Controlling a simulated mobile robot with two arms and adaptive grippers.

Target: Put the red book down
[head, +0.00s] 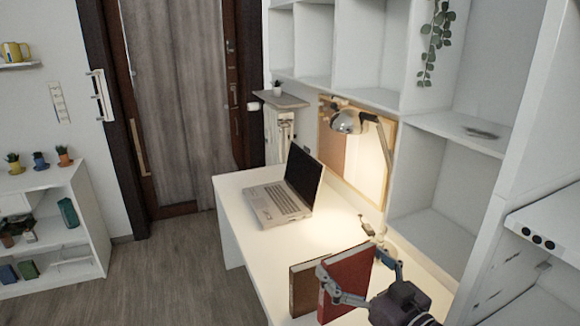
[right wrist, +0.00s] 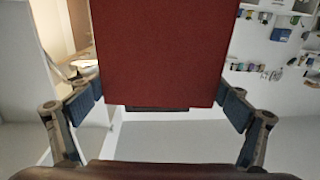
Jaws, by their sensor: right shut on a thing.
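The red book (head: 352,276) stands upright over the white desk in the head view, near the desk's front. My right gripper (head: 352,264) has one finger on each side of it and is shut on it. In the right wrist view the red cover (right wrist: 160,50) fills the upper middle, between the two blue-padded fingers (right wrist: 161,100). Whether the book's lower edge touches the desk is hidden. My left gripper is not in view.
A brown book (head: 302,288) stands upright close on the left of the red one. An open laptop (head: 278,203) is farther back on the white desk (head: 243,248). A lit lamp (head: 347,122) leans over the desk. White shelves (head: 435,232) rise along the right.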

